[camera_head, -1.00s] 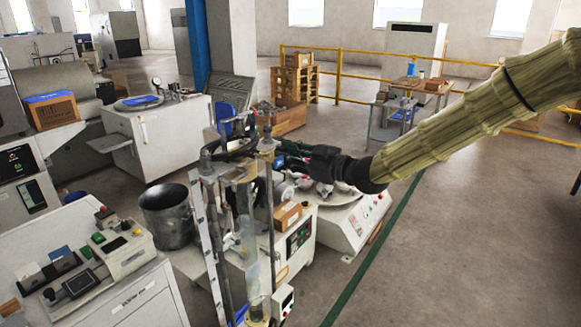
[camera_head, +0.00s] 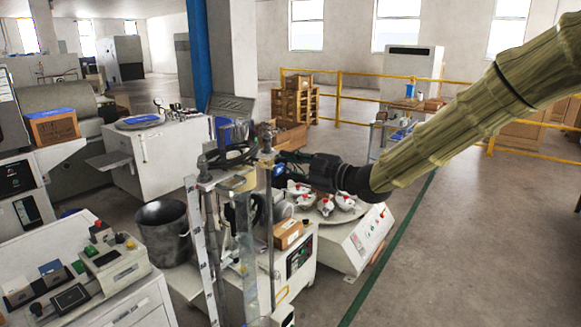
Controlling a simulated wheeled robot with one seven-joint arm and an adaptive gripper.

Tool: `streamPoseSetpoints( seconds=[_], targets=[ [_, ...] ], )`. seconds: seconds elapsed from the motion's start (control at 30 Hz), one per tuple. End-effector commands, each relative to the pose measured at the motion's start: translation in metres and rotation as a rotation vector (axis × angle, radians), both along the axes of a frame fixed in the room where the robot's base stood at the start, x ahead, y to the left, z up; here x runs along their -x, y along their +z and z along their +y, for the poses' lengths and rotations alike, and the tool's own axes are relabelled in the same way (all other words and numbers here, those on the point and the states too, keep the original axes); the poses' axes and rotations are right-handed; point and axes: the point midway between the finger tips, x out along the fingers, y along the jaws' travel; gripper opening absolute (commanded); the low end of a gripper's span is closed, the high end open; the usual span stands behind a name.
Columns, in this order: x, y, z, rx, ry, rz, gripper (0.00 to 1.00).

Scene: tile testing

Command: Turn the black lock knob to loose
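A tall test stand with upright posts, a ruled scale (camera_head: 197,235) and a clear tube (camera_head: 246,250) stands in the middle of the head view. Dark parts and a black loop (camera_head: 228,162) sit around its top. I cannot pick out the black lock knob for certain among these dark parts. My gripper (camera_head: 280,166) is dark and points left, at the height of the stand's top, just right of the right post (camera_head: 268,185). Its fingertips blend into the dark parts behind, so I cannot see whether they are apart or touch the stand.
A round-topped white machine (camera_head: 355,240) with several clamps stands below my gripper. A small brown box (camera_head: 288,234) is beside the stand. A dark metal bucket (camera_head: 164,232) and a control-panel bench (camera_head: 115,265) are to the left. Open floor (camera_head: 470,250) lies to the right.

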Motion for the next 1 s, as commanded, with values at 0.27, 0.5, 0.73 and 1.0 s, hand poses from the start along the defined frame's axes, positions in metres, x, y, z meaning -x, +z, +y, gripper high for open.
streamPoseSetpoints(
  seconds=[0.27,0.5,0.73,1.0],
  targets=[
    [0.000,0.000,0.000,-0.001,0.001,0.000,0.46],
    [0.000,0.000,0.000,-0.001,0.000,0.001,0.47],
    [0.005,0.000,-0.008,-0.001,-0.001,0.001,0.47],
    [0.032,0.003,-0.043,-0.002,0.000,0.001,0.47]
  ],
)
